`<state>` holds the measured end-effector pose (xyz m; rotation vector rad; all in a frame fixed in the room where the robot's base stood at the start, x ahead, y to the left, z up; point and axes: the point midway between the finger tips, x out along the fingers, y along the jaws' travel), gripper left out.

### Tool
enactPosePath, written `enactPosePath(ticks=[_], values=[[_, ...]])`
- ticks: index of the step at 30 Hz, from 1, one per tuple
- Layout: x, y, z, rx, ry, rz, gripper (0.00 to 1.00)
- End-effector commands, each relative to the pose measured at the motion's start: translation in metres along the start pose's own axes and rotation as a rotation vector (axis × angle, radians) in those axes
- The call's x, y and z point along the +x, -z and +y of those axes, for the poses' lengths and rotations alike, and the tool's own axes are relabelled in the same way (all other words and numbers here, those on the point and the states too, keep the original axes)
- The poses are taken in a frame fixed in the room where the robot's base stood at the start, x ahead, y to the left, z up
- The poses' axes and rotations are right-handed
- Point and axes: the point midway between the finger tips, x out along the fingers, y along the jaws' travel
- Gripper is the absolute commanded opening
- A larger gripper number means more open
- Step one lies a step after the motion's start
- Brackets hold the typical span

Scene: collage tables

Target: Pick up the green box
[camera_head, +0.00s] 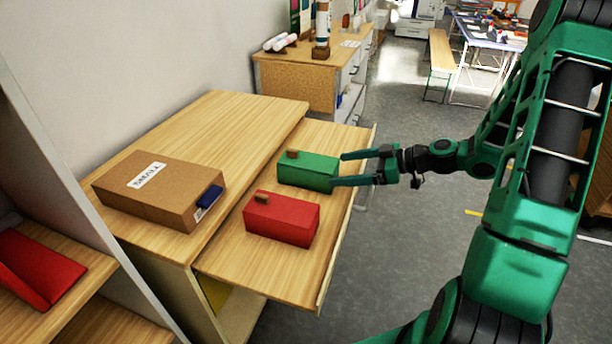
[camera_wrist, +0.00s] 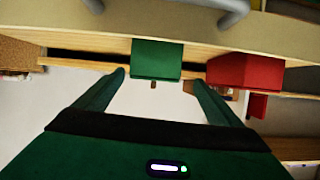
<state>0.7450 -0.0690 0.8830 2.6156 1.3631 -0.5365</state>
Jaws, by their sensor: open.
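The green box (camera_head: 308,171) lies on the pulled-out drawer board, with a small brown block on its top. My gripper (camera_head: 343,168) is open at the right end of the green box, its two fingers pointing left toward it. In the head view one fingertip is near the box's far side and the other near its close side; I cannot tell if they touch it. In the wrist view the green box (camera_wrist: 157,59) appears ahead, between and beyond the two fingertips (camera_wrist: 160,76). Nothing is held.
A red box (camera_head: 282,219) lies near the green box, toward the front; it also shows in the wrist view (camera_wrist: 245,71). A brown cardboard box (camera_head: 150,200) with a blue item stands on the dresser top. A raised front edge (camera_head: 345,220) borders the drawer.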

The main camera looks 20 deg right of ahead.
Motion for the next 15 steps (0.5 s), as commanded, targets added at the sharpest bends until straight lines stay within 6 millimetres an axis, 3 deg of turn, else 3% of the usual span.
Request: enactPosePath(ticks=[8,15], values=[[0.011,0.008,0.002,-0.031,-0.02,0.087,0.89],[0.044,0.011,0.004,-0.03,-0.02,0.087,0.89]])
